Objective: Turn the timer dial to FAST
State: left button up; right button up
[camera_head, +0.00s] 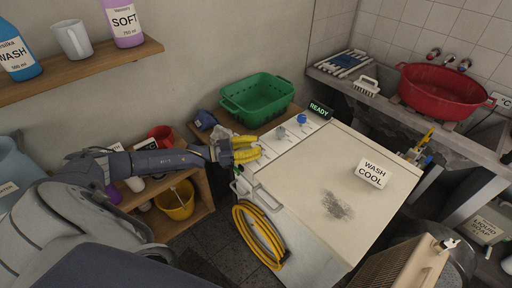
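The cream washing machine (300,170) stands right of centre. Its back strip holds a grey knob (281,132) and a blue knob (302,119); their labels are too small to read, so I cannot tell which is the timer dial or where it points. A dark sign with green letters, READY (320,109), stands behind them. My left gripper (232,152) is left of the machine's back-left corner, apart from both knobs. My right gripper is not seen.
A white WASH COOL block (373,173) sits on the lid. A green basket (257,97) stands behind the knobs. A red tub (440,90) is on the concrete sink. A wall shelf (85,65) holds bottles.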

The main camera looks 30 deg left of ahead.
aim_at(258, 143)
pick_arm(q)
jog(key=o, duration=0.4)
jog(key=shift+w+r, duration=0.2)
jog(key=shift+r, duration=0.4)
jog(key=r, duration=0.4)
jog(key=shift+w+r, duration=0.2)
jog(key=shift+w, duration=0.2)
jog(key=shift+o, duration=0.5)
jog(key=r, duration=0.1)
jog(key=s+r, duration=0.1)
jog(key=r, duration=0.1)
jog(key=shift+s, duration=0.3)
jog(key=shift+w+a+r, duration=0.1)
jog(key=shift+w, duration=0.2)
jog(key=shift+r, duration=0.3)
jog(key=shift+s+r, duration=0.2)
jog(key=shift+r, duration=0.15)
jog(key=shift+w, duration=0.15)
